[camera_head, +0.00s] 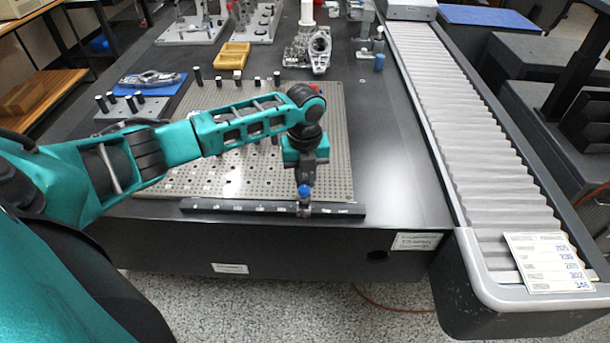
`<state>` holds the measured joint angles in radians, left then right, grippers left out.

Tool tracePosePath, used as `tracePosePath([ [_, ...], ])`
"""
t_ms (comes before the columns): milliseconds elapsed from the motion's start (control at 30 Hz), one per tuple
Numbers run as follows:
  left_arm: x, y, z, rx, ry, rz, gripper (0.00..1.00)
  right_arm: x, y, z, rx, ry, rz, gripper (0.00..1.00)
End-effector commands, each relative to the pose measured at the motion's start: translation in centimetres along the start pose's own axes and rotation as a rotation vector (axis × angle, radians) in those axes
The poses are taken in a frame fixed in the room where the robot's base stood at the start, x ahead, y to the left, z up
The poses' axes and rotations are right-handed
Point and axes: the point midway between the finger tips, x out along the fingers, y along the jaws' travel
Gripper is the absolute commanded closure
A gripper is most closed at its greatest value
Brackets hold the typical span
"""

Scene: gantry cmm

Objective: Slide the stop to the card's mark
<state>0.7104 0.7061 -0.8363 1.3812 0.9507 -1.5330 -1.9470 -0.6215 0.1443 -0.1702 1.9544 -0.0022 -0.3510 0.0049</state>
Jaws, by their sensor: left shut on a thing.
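My left arm reaches in from the left, and my left gripper (304,192) points down at the dark rail (240,207) along the front edge of the perforated plate. It is shut on the stop (304,210), a small piece with some blue at its top, on the right part of the rail. The fingers hide much of the stop. The rail carries small pale marks, too small to read. The card (548,262) lies on the conveyor's near end at the right. It has several handwritten blue numbers; which one is marked cannot be told. My right gripper is not in view.
The perforated plate (335,160) carries several dark posts behind my arm. A yellow tray (232,55) and metal castings (308,50) stand farther back. The ribbed conveyor (465,120) runs along the right. Dark tabletop is clear between plate and conveyor.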

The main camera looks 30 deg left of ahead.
Motion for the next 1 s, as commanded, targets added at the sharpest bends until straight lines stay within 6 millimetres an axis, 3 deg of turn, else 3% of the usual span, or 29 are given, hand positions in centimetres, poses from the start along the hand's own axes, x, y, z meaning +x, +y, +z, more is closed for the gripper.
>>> tracePosePath([
  [400,-0.1,-0.1,0.0,0.0,0.0,0.0,1.0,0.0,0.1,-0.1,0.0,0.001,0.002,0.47],
  [733,-0.2,-4.7,-0.9,-0.001,0.002,-0.004,1.0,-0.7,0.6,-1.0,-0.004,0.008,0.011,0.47],
  [1000,-0.1,-5.5,-1.0,0.0,-0.001,-0.006,1.0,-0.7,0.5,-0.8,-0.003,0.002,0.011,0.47],
])
